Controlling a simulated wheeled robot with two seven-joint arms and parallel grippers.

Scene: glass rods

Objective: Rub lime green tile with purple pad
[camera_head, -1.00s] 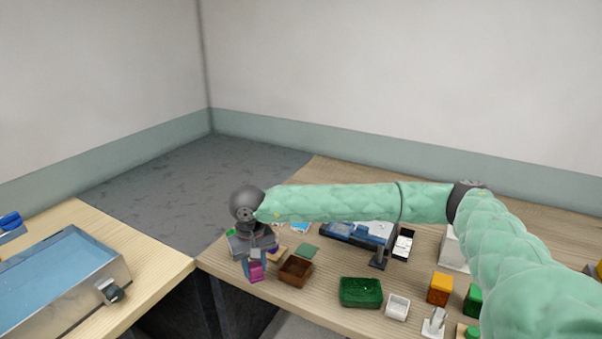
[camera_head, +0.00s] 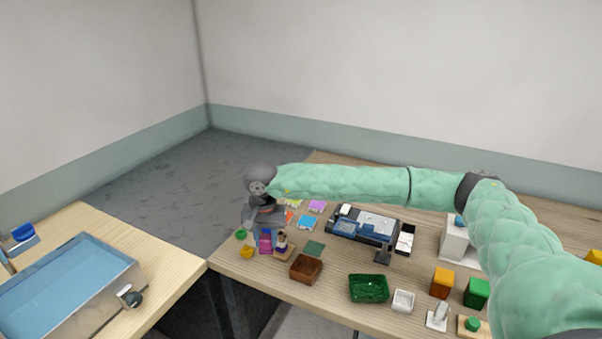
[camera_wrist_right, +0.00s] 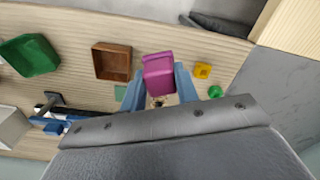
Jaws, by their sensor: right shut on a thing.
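My right gripper (camera_head: 265,238) is shut on a purple pad (camera_head: 266,243), a magenta-purple block, near the left end of the table. The pad also shows between the fingers in the right wrist view (camera_wrist_right: 158,74), and it appears held above the table. The lime green tile (camera_head: 292,202) lies at the back, just right of my right wrist, partly hidden by the arm. It is apart from the pad and cannot be made out in the wrist view. My left gripper is not in view.
Purple (camera_head: 317,206), blue (camera_head: 308,222) and partly hidden orange tiles lie near the lime one. A brown box (camera_head: 306,267), a dark green tray (camera_head: 368,288) and a small figure-like object on a stand (camera_head: 283,247) are nearby. A yellow piece (camera_head: 247,252) lies by the left edge.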

